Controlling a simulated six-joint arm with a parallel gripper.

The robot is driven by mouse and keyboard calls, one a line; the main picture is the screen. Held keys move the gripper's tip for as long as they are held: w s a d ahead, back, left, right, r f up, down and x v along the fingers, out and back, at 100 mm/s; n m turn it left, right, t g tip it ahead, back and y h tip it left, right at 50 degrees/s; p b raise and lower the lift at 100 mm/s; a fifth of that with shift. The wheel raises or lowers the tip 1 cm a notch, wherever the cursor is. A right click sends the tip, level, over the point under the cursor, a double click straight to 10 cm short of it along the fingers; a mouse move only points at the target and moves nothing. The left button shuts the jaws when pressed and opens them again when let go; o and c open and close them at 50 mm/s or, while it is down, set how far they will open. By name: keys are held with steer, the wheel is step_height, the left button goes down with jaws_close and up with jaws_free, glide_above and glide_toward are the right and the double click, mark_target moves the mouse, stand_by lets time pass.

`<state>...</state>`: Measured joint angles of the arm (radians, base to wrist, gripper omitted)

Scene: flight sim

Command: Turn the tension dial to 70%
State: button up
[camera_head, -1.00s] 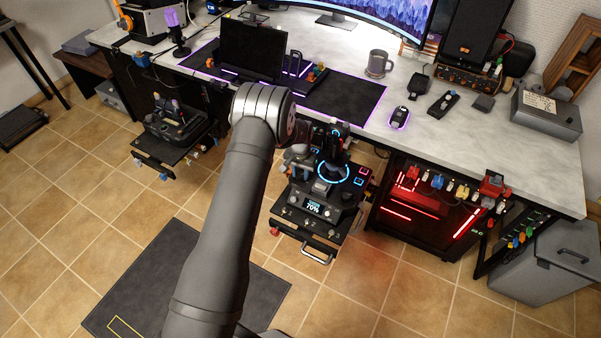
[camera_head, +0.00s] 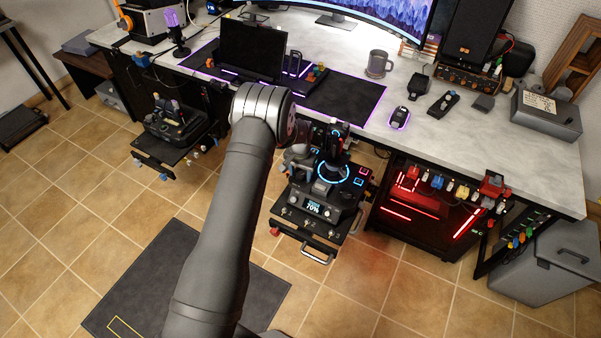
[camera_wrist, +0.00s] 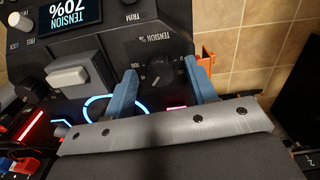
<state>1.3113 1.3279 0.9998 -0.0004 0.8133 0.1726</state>
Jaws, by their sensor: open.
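The tension dial (camera_wrist: 158,73) is a small dark round knob on a black panel, marked "TENSION %" in the wrist view. My gripper (camera_wrist: 163,82) is open, with one blue finger on either side of the dial and visible gaps between them. In the head view, my gripper (camera_head: 298,156) is at the left of the joystick base, and the dial is not clearly visible there. The display (camera_head: 313,208) reads 70%. It also shows in the wrist view (camera_wrist: 68,14), upside down, with "TENSION 70%".
The joystick (camera_head: 335,150) with its blue-lit ring stands right of my gripper. A pale rocker switch (camera_wrist: 70,77) is beside the left finger in the wrist view. The desk (camera_head: 440,140) edge is behind the panel. A red-lit computer case (camera_head: 425,205) stands to the right.

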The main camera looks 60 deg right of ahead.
mark_target(300, 175)
step_height(300, 175, up, 17)
steer(key=shift+r, duration=0.2)
stand_by(0.5)
step_height(300, 175, down, 18)
steer(key=shift+r, duration=0.25)
steer(key=shift+r, duration=0.1)
stand_by(0.4)
